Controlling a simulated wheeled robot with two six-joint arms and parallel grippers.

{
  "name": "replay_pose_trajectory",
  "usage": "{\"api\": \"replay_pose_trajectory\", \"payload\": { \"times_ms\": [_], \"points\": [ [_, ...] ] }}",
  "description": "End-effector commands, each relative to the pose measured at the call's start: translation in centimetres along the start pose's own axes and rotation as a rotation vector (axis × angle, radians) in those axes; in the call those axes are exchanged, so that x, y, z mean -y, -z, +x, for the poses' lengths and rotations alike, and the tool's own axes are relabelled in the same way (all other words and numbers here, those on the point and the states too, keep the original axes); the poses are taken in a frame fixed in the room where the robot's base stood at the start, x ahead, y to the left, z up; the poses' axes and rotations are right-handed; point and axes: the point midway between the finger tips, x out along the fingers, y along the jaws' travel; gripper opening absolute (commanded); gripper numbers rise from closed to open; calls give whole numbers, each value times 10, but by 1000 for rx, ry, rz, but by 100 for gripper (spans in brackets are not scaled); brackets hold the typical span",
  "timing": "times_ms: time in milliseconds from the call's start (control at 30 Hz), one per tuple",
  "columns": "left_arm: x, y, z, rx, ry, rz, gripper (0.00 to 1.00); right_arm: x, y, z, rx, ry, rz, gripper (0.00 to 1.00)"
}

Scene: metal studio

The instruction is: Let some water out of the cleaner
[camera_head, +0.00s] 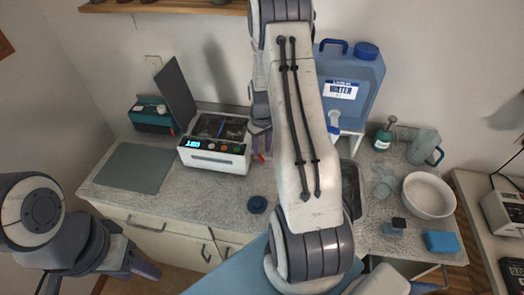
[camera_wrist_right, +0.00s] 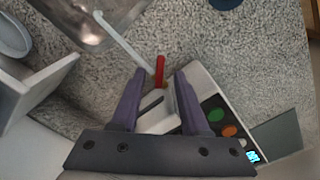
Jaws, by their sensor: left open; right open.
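The cleaner (camera_head: 215,157) is a white box with a lit display, coloured buttons and a raised dark lid, standing on the counter. Its open basin is dark inside. In the right wrist view its button panel (camera_wrist_right: 222,118) shows at right. A red lever (camera_wrist_right: 160,68) stands at its side, and a thin white tube (camera_wrist_right: 124,40) runs from near it to the sink. My right gripper (camera_wrist_right: 160,80) is open, its fingertips on either side of the area just below the lever; contact cannot be told. My left gripper (camera_head: 140,265) is open and empty, low in front of the counter.
A metal sink (camera_wrist_right: 92,18) lies beside the cleaner, mostly behind my right arm in the head view. A blue water jug (camera_head: 352,80) stands behind. A white bowl (camera_head: 428,195), blue sponge (camera_head: 442,242) and green bottle (camera_head: 383,138) are at right. A grey mat (camera_head: 135,168) lies left.

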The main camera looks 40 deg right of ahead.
Motion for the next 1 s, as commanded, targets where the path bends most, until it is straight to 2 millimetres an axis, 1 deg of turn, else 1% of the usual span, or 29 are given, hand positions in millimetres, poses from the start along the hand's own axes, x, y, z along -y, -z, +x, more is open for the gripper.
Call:
{"api": "replay_pose_trajectory", "payload": {
  "times_ms": [33, 100, 300, 600, 667, 700, 733, 1000],
  "points": [
    [0, 0, -6, 0, 0, 1, 50, 1, -2, 7, 5, 2, 0, 45],
    [-1, 0, -8, 0, 0, 1, 50, 1, -1, 16, 4, 2, 0, 45],
    [-1, 1, -11, 0, 0, 2, 50, 1, 0, 32, 0, 0, 0, 45],
    [-1, 1, -11, 0, 0, 2, 50, 0, 0, 34, -1, 0, 0, 45],
    [-1, 1, -11, 0, 0, 2, 50, 0, 0, 34, -1, 0, 0, 22],
    [-1, 1, -11, 0, 0, 2, 50, 0, 0, 34, -1, 0, 0, 7],
    [-1, 1, -11, 0, 0, 2, 50, 0, 0, 34, -1, 0, 0, 0],
    [-1, 1, -10, 0, 0, 2, 50, 0, 0, 34, -1, 0, 9, 0]
  ]
}}
